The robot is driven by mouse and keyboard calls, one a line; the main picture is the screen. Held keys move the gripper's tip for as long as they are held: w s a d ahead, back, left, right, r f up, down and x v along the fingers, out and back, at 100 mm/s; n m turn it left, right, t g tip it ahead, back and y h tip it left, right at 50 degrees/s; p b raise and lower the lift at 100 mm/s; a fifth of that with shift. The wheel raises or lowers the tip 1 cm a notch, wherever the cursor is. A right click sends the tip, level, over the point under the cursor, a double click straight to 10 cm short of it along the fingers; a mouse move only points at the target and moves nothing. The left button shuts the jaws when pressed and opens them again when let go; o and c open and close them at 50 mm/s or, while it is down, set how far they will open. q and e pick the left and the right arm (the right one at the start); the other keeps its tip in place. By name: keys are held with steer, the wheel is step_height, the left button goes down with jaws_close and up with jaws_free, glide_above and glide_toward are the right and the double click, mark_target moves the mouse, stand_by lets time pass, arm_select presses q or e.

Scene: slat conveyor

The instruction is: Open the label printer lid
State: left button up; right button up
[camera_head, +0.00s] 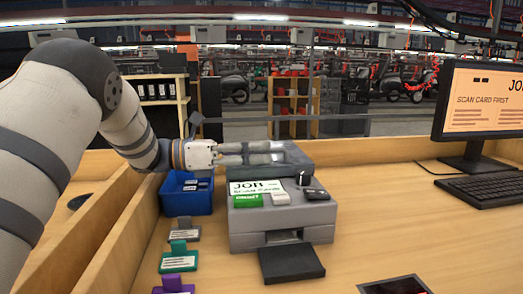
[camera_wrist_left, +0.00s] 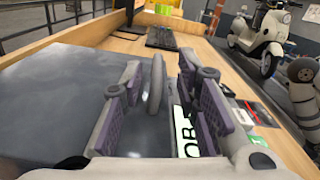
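The label printer (camera_head: 282,225) is a grey box on the wooden desk. Its dark grey lid (camera_head: 300,160) is at the rear top and looks shut, though my gripper covers part of it. In the left wrist view the broad lid surface (camera_wrist_left: 50,75) fills the left side, and an upright grey handle (camera_wrist_left: 156,84) stands on it. My left gripper (camera_head: 277,153) reaches over the lid from the left. In the wrist view its two padded fingers (camera_wrist_left: 163,88) are apart, one on each side of the handle, with a visible gap to the right finger. My right gripper is in neither view.
A JOB card (camera_head: 256,186), a green block (camera_head: 248,201) and small items lie on the printer top. A dark tray (camera_head: 291,263) juts out in front. A blue bin (camera_head: 186,197) stands left, with coloured tags below. A monitor (camera_head: 486,100) and keyboard (camera_head: 487,189) are right.

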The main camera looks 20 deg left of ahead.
arm_select(q)
steer(key=shift+w+d, duration=0.45)
steer(key=shift+d, duration=0.05)
jaws_close()
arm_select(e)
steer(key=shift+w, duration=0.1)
arm_select(q)
steer(key=shift+w, duration=0.1)
steer(key=shift+w+a+r+n, duration=0.15)
steer(key=shift+r+n, duration=0.25)
steer(key=shift+r, duration=0.15)
steer(key=w+a+r+n, duration=0.1)
steer(key=w+r+n, duration=0.1)
steer(key=r+n, duration=0.1)
steer(key=w+a+r+n, duration=0.1)
steer(key=w+r, duration=0.1)
steer(key=shift+a+n+b, duration=0.3)
steer(key=shift+b, duration=0.1)
steer(key=shift+w+a+r+b, duration=0.3)
steer(key=shift+w+r, duration=0.1)
steer(key=shift+r, duration=0.2)
steer(key=shift+w+a+r+b, duration=0.2)
steer(key=shift+w+a+r, duration=0.15)
steer(key=shift+r, duration=0.25)
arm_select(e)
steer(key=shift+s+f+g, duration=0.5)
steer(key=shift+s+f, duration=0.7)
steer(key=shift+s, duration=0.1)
